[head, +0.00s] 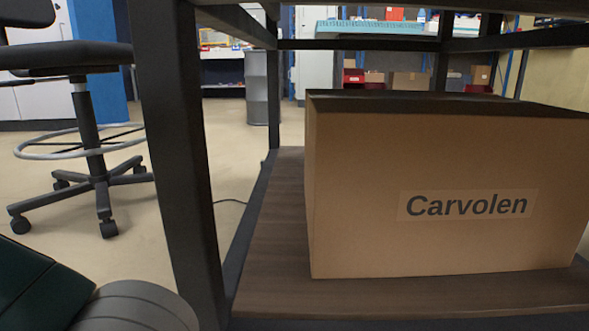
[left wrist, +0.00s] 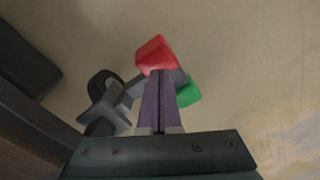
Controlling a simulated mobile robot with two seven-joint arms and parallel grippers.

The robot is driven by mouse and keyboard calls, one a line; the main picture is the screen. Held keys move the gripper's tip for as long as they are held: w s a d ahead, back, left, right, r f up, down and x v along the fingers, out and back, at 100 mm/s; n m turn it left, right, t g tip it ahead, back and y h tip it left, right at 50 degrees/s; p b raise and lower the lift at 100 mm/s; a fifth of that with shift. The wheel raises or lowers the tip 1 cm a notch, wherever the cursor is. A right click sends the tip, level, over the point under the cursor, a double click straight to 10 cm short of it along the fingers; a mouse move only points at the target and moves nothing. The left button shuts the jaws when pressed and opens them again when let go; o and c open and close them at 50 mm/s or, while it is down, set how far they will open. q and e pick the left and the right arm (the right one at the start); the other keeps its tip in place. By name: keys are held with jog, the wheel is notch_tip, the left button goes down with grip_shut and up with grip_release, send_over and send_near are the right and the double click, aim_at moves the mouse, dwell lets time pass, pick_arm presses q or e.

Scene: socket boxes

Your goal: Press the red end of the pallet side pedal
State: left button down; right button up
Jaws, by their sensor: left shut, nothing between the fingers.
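The pedal shows in the left wrist view, with a red end (left wrist: 155,53) at the top middle and a green end (left wrist: 188,95) lower and to the right. A grey bar joins the two ends, beside a dark caster wheel (left wrist: 104,84) with a grey bracket. My left gripper (left wrist: 162,76) is shut and empty. Its fingers point up the picture, and their tips overlap the lower edge of the red end. I cannot tell whether they touch it. The pedal and both grippers are out of the head view.
In the head view, a cardboard box (head: 447,190) marked "Carvolen" stands on a brown shelf (head: 272,245) framed by dark posts (head: 178,140). A black stool (head: 90,130) stands on the open floor at the left. A dark beam (left wrist: 35,115) runs along the left of the wrist view.

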pick_arm(q)
jog(key=shift+f, duration=0.8)
dwell(0.5)
jog(key=shift+d+f, duration=0.15)
jog(key=shift+f, duration=0.5)
jog(key=shift+a+r+p, duration=0.35)
jog(key=shift+r+p, duration=0.25)
jog(key=shift+r, duration=0.15)
jog(key=shift+r+p, duration=0.45)
jog(key=shift+d+r+p, duration=0.25)
jog(key=shift+r+p, duration=0.85)
notch_tip(320, 180, up, 3)
jog(key=p, duration=0.2)
jog(key=shift+a+f+p, duration=0.1)
jog(key=shift+f+p, duration=0.05)
jog(key=shift+p, duration=0.15)
